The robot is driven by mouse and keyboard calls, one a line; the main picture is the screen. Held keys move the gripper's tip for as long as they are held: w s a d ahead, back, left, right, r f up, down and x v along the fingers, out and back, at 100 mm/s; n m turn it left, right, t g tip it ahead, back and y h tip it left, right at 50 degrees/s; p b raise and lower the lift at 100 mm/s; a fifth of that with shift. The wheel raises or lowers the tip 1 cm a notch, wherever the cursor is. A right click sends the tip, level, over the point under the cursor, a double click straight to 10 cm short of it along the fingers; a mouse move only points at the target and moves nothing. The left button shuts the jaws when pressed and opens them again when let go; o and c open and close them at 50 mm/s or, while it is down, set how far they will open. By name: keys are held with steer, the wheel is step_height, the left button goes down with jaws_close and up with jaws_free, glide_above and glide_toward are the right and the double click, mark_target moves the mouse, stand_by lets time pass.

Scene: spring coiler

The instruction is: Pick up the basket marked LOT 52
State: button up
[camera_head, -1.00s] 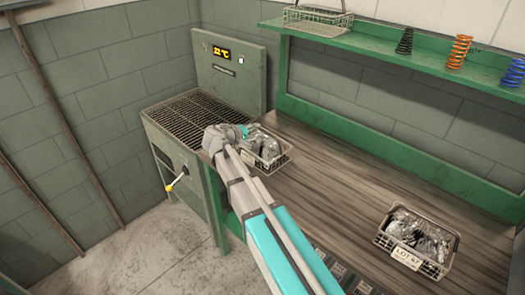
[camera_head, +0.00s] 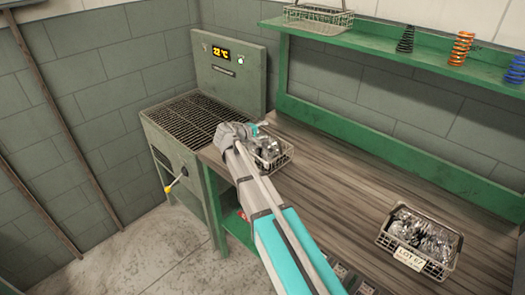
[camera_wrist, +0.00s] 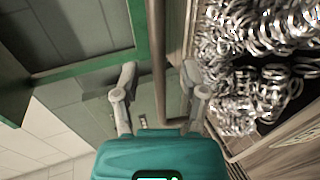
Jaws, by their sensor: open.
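A wire basket (camera_head: 286,157) filled with shiny metal springs stands on the wooden bench top beside the oven grate. Its tag is not visible, so I cannot read its lot. My gripper (camera_head: 249,131) is at this basket's left end and partly covers it. In the wrist view, my gripper (camera_wrist: 159,72) has its two fingers apart and empty, with a thin rod, seemingly the basket's rim or handle, showing between them. The springs (camera_wrist: 255,60) fill the right side there. A second basket (camera_head: 446,266), tagged LOT 67, stands at the right of the bench.
The oven (camera_head: 232,80) with its grate (camera_head: 185,118) and a 22 °C display stands left of the bench. A green shelf (camera_head: 400,51) above holds an empty basket (camera_head: 318,18) and sample springs (camera_head: 461,48). Bare bench top (camera_head: 345,185) lies between the two filled baskets.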

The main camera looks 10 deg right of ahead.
jaws_close()
steer(key=shift+r, duration=0.2)
stand_by(0.6)
step_height(320, 180, up, 3)
steer(key=p, duration=0.3)
steer(key=shift+f, duration=0.15)
steer(key=s+a+r+p, duration=0.2)
steer(key=s+r+p, duration=0.8)
steer(key=s, duration=0.3)
steer(key=shift+s+a, duration=0.25)
steer(key=shift+s, duration=0.15)
